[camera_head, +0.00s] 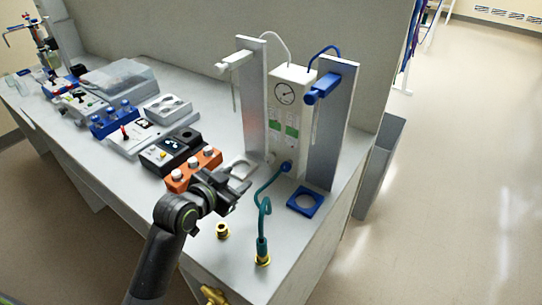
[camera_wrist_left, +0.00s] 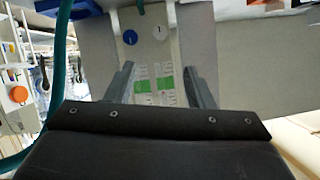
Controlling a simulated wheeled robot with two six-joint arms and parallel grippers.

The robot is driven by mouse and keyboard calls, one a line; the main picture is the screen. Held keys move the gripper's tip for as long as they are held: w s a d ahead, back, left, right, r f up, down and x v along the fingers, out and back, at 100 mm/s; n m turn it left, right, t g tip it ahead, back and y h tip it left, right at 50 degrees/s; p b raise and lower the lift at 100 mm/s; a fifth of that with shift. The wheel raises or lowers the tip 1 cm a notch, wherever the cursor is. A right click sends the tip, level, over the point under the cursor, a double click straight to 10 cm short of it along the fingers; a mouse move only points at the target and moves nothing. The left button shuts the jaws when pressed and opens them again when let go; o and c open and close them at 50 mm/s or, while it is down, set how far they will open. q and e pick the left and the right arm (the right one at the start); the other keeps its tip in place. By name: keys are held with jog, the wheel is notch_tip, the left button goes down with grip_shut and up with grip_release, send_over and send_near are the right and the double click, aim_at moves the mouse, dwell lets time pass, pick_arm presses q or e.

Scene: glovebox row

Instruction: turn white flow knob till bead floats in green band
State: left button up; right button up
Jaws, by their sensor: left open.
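The white flow panel (camera_head: 292,97) stands between two grey upright plates, with a round gauge at its top and green bands (camera_head: 284,130) below it. A white knob (camera_head: 270,158) and a blue knob (camera_head: 286,166) sit low on the panel. In the left wrist view the white knob (camera_wrist_left: 159,31) and blue knob (camera_wrist_left: 130,37) show above the green bands (camera_wrist_left: 152,85). My left gripper (camera_head: 238,188) is open and empty, in front of the panel and apart from the knobs. Its fingers (camera_wrist_left: 163,85) frame the bands. The bead is too small to make out.
A teal hose (camera_head: 264,190) runs from the blue knob's area to a brass fitting (camera_head: 262,260), close to my left gripper. An orange block (camera_head: 180,178) with white caps lies to the left.

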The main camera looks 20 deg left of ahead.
pick_arm(q)
jog(key=p, duration=0.2)
send_near(268, 160)
jog(key=x, duration=0.6)
jog(key=shift+w+d+f, duration=0.1)
jog(key=shift+w, duration=0.2)
jog(key=shift+x, duration=1)
pick_arm(e)
jog(key=shift+s+a+r, duration=0.2)
jog(key=shift+s+r, duration=0.35)
jog(key=shift+r, duration=0.3)
pick_arm(q)
jog(key=c, duration=1)
pick_arm(e)
jog(key=shift+d, duration=0.15)
